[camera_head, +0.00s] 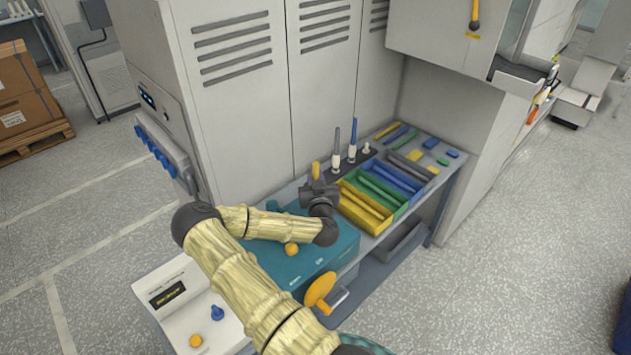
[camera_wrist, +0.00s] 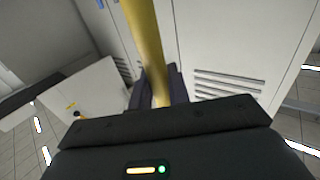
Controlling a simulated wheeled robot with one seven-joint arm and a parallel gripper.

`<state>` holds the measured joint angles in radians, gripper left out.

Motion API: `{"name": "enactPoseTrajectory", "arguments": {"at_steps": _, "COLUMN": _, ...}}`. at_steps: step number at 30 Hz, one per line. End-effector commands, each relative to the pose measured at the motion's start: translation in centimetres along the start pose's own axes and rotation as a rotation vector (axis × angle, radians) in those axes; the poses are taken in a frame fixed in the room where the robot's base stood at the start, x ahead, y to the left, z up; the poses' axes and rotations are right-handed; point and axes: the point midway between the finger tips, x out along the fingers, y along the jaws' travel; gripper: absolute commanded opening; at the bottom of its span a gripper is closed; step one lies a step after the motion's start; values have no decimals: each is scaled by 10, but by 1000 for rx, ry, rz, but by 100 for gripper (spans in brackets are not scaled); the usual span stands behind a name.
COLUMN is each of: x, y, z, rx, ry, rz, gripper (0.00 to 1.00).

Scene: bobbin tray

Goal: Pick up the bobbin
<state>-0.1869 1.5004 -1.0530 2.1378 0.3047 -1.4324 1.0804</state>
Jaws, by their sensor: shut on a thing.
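A yellow bobbin (camera_wrist: 147,45) runs up between the two dark fingers of my gripper (camera_wrist: 160,88) in the wrist view. The fingers are shut on it, and its far end leaves the top of the picture. In the head view a short yellow part of the bobbin (camera_head: 316,171) shows above my dark gripper (camera_head: 318,192), roughly upright. My gripper is left of the yellow tray (camera_head: 351,218) and over the bench's back part. The bobbin's lower part is hidden by the gripper.
Green (camera_head: 396,207) and blue (camera_head: 414,195) trays with bobbins adjoin the yellow one. A grey bobbin (camera_head: 337,146) and another slim bobbin (camera_head: 353,135) stand upright behind. A teal machine (camera_head: 335,255) with an orange handwheel (camera_head: 320,289) lies below my forearm. Grey cabinets (camera_head: 245,110) close off the back.

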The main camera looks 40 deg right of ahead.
Motion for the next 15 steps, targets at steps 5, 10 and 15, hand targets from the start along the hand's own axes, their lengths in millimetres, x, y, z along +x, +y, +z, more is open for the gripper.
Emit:
{"name": "enactPoseTrajectory", "arguments": {"at_steps": 5, "x": 0, "y": 0, "z": -36, "rx": 3, "ry": 1, "rz": 0, "gripper": 0}}
{"name": "enactPoseTrajectory", "arguments": {"at_steps": 10, "x": 0, "y": 0, "z": -48, "rx": 0, "ry": 1, "rz": 0, "gripper": 0}}
{"name": "enactPoseTrajectory", "arguments": {"at_steps": 15, "x": 0, "y": 0, "z": -48, "rx": 0, "ry": 0, "rz": -1, "gripper": 0}}
